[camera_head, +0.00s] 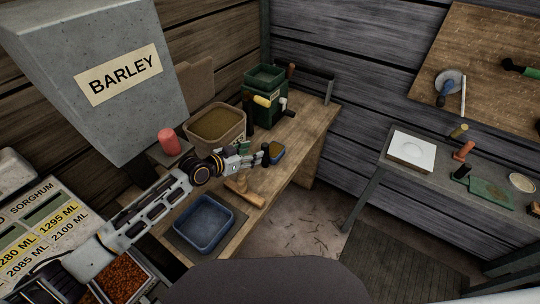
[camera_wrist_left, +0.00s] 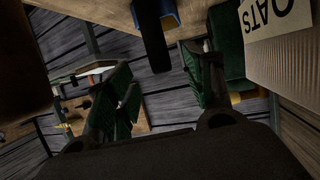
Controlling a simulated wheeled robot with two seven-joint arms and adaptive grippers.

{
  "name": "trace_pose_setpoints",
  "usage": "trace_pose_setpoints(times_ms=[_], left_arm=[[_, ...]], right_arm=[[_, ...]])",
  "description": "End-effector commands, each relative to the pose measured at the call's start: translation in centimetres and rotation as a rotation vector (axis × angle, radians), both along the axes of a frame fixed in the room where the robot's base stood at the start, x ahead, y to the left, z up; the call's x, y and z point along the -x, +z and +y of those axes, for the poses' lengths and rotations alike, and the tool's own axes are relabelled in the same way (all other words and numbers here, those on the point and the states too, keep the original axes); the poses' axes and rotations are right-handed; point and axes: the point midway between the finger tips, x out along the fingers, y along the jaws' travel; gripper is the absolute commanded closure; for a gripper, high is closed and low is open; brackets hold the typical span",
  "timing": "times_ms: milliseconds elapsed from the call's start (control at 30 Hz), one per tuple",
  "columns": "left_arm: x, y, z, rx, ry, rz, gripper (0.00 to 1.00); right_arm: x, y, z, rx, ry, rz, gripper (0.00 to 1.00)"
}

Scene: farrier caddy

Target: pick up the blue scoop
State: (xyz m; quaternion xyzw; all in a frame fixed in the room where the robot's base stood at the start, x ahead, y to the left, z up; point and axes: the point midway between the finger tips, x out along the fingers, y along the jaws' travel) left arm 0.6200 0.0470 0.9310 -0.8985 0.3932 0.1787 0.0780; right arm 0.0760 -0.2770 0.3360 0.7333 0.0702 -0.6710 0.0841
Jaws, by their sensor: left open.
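The blue scoop (camera_head: 278,151) rests near the front edge of the wooden bench, with yellowish-brown grain visible in its bowl. Its dark handle points toward my left gripper (camera_head: 258,158), which reaches in from the left and is open. In the left wrist view, the scoop's dark handle (camera_wrist_left: 153,38) lies ahead of the gap between the two green-padded fingers of my left gripper (camera_wrist_left: 168,85), and part of its blue bowl (camera_wrist_left: 171,14) shows at the top. I cannot tell whether any finger touches the handle. My right gripper is not in view.
A tan grain bin (camera_head: 216,139) and a green machine (camera_head: 263,100) stand behind the gripper. A wooden stand (camera_head: 245,188) and a blue tray (camera_head: 206,222) are nearer on the bench. The grey barley hopper (camera_head: 105,95) is at left. A side table (camera_head: 375,165) stands at right.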

Motion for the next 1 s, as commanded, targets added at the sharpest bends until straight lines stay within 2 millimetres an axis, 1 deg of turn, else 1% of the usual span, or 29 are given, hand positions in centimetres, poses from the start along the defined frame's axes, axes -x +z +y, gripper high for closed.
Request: trace_pose_setpoints(times_ms=[167, 400, 500, 667, 1000], left_arm=[[-0.5, -0.3, -0.6, -0.001, 0.0, -0.001, 0.47], [-0.5, -0.4, -0.6, -0.001, 0.0, -0.001, 0.47], [-0.5, -0.4, -0.6, -0.001, 0.0, -0.001, 0.47], [-0.8, -0.6, -0.9, 0.0, 0.0, 0.0, 0.47], [-2.1, -1.9, -2.5, 0.001, 0.0, 0.001, 0.47]], right_arm=[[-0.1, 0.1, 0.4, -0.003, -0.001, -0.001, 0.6], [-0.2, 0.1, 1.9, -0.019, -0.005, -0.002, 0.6], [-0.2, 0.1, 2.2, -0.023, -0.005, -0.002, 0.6], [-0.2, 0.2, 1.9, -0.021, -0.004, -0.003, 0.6], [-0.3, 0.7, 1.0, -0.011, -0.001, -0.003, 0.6]])
